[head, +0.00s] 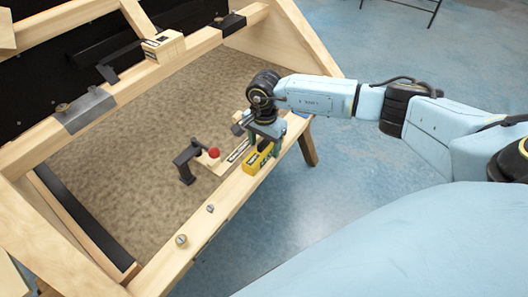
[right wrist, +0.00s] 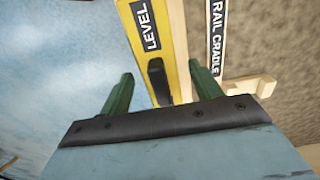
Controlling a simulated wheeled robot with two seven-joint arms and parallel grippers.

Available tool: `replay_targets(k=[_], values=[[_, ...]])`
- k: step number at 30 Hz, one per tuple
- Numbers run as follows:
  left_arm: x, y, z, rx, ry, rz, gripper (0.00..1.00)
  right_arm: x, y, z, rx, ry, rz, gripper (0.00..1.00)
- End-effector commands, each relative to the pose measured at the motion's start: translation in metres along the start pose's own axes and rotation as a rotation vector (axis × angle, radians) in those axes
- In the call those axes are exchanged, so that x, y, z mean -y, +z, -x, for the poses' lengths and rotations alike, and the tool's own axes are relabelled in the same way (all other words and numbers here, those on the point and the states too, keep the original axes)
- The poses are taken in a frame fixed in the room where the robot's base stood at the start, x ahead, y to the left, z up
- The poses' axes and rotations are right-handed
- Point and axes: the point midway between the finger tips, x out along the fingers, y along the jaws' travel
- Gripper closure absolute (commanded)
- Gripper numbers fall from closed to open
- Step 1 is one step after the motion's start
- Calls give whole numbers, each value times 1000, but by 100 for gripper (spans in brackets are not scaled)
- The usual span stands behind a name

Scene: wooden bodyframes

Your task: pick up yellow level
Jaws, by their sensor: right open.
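The yellow level (head: 252,165) lies on the near wooden rail of the frame in the head view. In the right wrist view the level (right wrist: 176,30) shows its dark "LEVEL" label and runs up between my fingers. My right gripper (head: 262,146) is above the level, pointing down. In the right wrist view its two green fingers (right wrist: 163,85) are open, one on each side of the level. I cannot tell whether they touch it. My left gripper is not in view.
A wooden piece labelled "RAIL CRADLE" (right wrist: 217,40) lies close beside the level. A black bracket (head: 187,160) and a red knob (head: 214,153) are left of it. Small metal bolts (head: 181,240) sit on the near rail (head: 200,222). Blue floor lies to the right.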

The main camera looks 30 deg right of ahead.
Motion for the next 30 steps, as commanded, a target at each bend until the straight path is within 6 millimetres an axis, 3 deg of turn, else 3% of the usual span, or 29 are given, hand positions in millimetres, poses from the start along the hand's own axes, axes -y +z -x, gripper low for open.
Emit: replay_targets(k=[3, 11, 24, 26, 30], values=[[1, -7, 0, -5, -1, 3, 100, 1, 1, -12, 1, -2, 2, 36], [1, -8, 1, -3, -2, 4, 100, 1, 1, -14, 0, -2, 1, 36], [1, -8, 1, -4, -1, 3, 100, 1, 1, -13, 0, -2, 1, 94], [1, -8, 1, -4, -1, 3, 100, 1, 1, -13, 0, -4, 1, 99], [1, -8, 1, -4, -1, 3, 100, 1, 1, -12, 0, -4, 1, 99]])
